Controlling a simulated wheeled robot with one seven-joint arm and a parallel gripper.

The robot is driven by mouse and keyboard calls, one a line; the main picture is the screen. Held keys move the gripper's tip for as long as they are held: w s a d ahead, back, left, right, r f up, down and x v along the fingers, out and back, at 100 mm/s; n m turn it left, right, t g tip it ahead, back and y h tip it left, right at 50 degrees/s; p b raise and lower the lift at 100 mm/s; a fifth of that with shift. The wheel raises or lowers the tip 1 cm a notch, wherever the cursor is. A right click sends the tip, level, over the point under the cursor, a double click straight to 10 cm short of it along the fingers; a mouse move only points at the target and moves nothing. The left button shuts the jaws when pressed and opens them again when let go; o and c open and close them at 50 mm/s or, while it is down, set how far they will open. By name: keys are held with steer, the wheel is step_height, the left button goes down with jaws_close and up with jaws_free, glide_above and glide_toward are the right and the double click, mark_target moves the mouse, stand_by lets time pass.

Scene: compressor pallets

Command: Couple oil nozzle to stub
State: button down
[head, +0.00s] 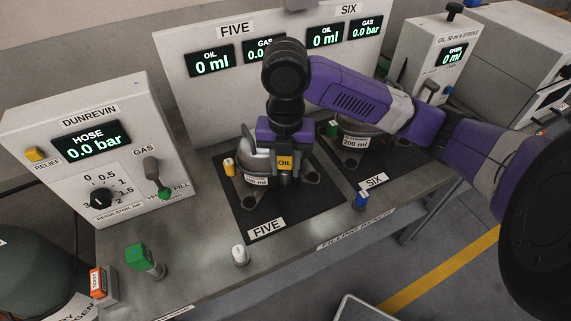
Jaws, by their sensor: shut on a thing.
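My gripper (285,150) points down over the compressor (254,158) on the dark mat marked FIVE. It is shut on the oil nozzle (285,163), which has an orange-yellow OIL label. The nozzle is at the right part of this compressor in the picture. The oil stub is not clearly visible behind the gripper and nozzle, so I cannot tell whether they touch. The FIVE oil display (211,61) reads 0 ml.
A second compressor (358,141) stands on mat SIX, partly behind my arm. The DUNREVIN box (88,152) is at left; its hose reads 0.0 bar. Yellow (229,167), blue (361,199) and white (240,254) capped pieces are near mat FIVE. The front bench is mostly clear.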

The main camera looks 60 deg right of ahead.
steer(key=shift+f+b, duration=0.35)
steer(key=shift+f, duration=0.1)
steer(key=c, duration=1)
jaws_free()
steer(key=shift+o, duration=0.2)
steer(key=shift+r, duration=3.9)
steer(key=shift+s, duration=0.1)
